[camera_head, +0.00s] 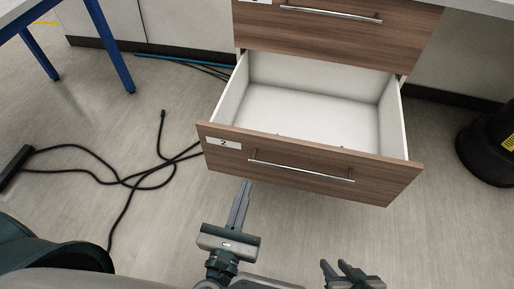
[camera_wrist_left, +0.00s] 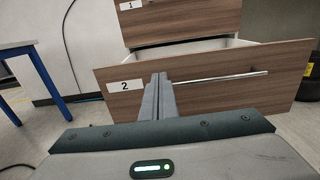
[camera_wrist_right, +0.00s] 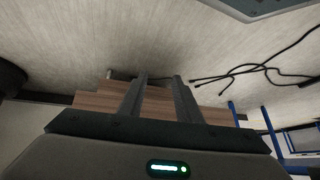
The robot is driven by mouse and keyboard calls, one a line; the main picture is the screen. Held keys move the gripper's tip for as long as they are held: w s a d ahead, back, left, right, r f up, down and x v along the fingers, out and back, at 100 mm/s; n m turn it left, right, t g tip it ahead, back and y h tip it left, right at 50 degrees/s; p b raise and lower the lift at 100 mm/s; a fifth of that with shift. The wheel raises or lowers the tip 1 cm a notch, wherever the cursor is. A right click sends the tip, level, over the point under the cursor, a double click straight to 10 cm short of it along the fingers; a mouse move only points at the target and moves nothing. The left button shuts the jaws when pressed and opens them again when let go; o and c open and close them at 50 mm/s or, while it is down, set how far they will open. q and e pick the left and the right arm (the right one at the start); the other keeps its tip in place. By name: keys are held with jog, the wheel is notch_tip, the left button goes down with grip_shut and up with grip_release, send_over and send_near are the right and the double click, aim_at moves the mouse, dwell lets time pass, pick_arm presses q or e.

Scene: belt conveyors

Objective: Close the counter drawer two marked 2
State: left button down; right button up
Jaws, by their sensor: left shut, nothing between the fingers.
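Drawer two (camera_head: 310,172) is pulled well out and empty, with a wooden front, a white label marked 2 (camera_head: 223,143) and a metal bar handle (camera_head: 300,170). Its front also shows in the left wrist view (camera_wrist_left: 215,98), beside the label (camera_wrist_left: 126,85). My left gripper (camera_head: 246,186) is shut and empty. It points at the front, just below its lower edge in the head view, between label and handle; contact cannot be told. My right gripper (camera_head: 343,264) is open and empty, further back to the right. The right wrist view shows its two spread fingers (camera_wrist_right: 160,78) against wooden fronts.
The upper drawer (camera_head: 340,35), marked 1 in the left wrist view (camera_wrist_left: 131,5), is shut. Black cables (camera_head: 135,178) lie on the floor to the left. A blue-legged table (camera_head: 110,45) stands at the left. A black round object (camera_head: 487,150) stands at the right.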

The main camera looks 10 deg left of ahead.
pick_arm(q)
jog(key=shift+w, duration=0.2)
send_near(261, 137)
jog(key=w+p, duration=0.1)
jog(key=w, duration=0.4)
jog(key=shift+w, duration=0.75)
pick_arm(e)
jog(key=shift+s+d+f+g, duration=0.15)
jog(key=shift+s+d+g, duration=0.15)
jog(key=shift+d, duration=0.25)
pick_arm(q)
jog(key=shift+w, duration=0.15)
